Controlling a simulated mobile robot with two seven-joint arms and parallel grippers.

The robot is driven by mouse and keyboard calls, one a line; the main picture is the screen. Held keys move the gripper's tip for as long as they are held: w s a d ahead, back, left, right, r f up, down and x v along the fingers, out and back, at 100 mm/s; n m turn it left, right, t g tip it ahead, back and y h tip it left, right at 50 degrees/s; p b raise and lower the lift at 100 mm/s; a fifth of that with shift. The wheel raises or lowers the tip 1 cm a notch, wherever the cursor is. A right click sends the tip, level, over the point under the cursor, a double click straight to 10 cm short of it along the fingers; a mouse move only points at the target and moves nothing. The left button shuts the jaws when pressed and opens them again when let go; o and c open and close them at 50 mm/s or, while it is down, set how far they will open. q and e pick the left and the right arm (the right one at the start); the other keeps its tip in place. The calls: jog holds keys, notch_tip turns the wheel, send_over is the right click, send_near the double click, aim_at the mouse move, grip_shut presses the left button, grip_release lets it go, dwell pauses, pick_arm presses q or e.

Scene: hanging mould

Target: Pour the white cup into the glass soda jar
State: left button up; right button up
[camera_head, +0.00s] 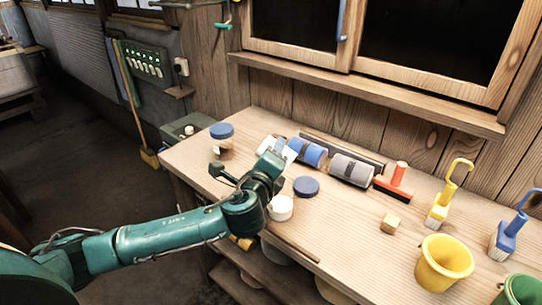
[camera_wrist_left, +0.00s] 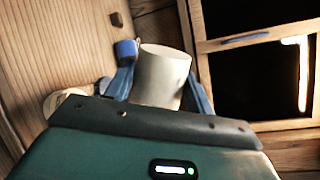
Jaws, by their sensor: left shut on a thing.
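My left gripper (camera_head: 279,147) is raised over the left part of the workbench. In the left wrist view its blue fingers (camera_wrist_left: 163,80) are shut on the white cup (camera_wrist_left: 161,76), one on each side. In the head view only a pale part of the cup (camera_head: 293,149) shows at the gripper; what it contains is hidden. A round jar with a white top (camera_head: 280,207) stands on the bench below and nearer than the gripper, partly behind my arm; it looks like the soda jar. A loose blue lid (camera_head: 306,186) lies right of it. My right gripper is out of view.
A blue-lidded jar (camera_head: 221,132) stands at the bench's left end. A blue roller (camera_head: 310,152), a grey roller (camera_head: 351,169) and a red-handled scraper (camera_head: 394,181) lie along the back. A wooden cube (camera_head: 390,224) and a yellow bucket (camera_head: 443,263) are to the right.

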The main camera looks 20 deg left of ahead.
pick_arm(q)
jog(key=shift+w+d+f+n+b, duration=0.1)
jog(key=shift+d+f+n+b, duration=0.15)
jog(key=shift+n+b, duration=0.2)
jog(key=shift+w+d+f+n+g+h+b, duration=0.1)
jog(key=shift+d+f+n+g+h+b, duration=0.15)
jog(key=shift+n+b, duration=0.3)
jog(key=n, duration=0.1)
jog(key=b, duration=0.1)
jog(key=n+g+h+b, duration=0.1)
jog(key=shift+w+a+f+n, duration=0.15)
jog(key=shift+w+f+n, duration=0.15)
jog(key=shift+f, duration=0.1)
jog(key=shift+a+f+n+h+b, duration=0.25)
jog(key=shift+n+h+b, duration=0.2)
jog(key=shift+n+b, duration=0.3)
jog(key=a+n+h+b, duration=0.4)
jog(key=a+n, duration=0.4)
jog(key=n, duration=0.5)
jog(key=shift+r+h+b, duration=0.3)
jog(key=shift+r, duration=0.05)
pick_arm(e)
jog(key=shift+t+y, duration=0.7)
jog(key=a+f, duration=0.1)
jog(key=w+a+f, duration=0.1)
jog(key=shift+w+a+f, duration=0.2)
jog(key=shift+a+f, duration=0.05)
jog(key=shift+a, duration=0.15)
